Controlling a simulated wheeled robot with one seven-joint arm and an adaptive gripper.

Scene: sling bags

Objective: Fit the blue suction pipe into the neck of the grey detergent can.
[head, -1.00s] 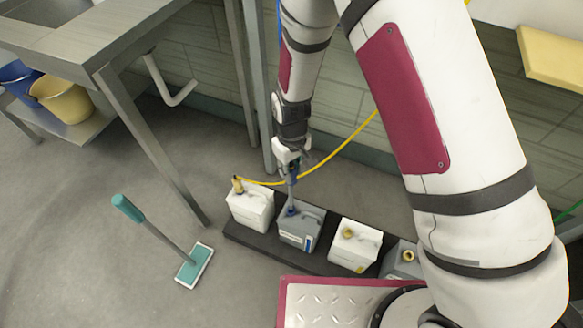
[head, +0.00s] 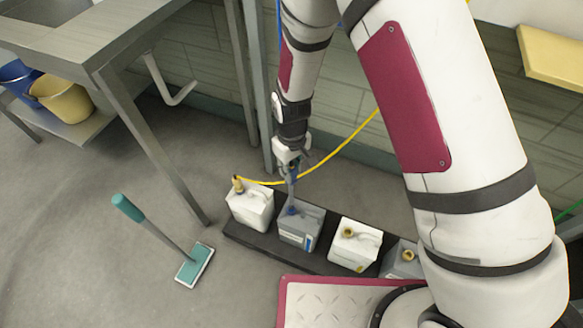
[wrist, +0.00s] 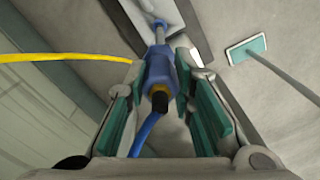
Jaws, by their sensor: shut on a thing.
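My gripper (head: 291,160) is above the row of cans, with its fingers shut on the blue suction pipe (wrist: 158,72). The pipe points down from the fingers, and its grey lower shaft shows in the head view (head: 292,188). The grey detergent can (head: 300,234), with a blue-marked label, stands directly below. The pipe's lower end meets the blue area at the can's neck (head: 289,210). I cannot tell how deep it sits inside the neck. In the wrist view the can (wrist: 176,12) is partly cut off at the top, beyond the pipe.
A white can (head: 250,207) with a yellow hose (head: 330,155) stands left; another white can (head: 354,245) and a grey can (head: 402,262) stand right. All are on a black tray (head: 262,242). A teal floor scrubber (head: 194,266) and a steel table leg (head: 160,150) are left.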

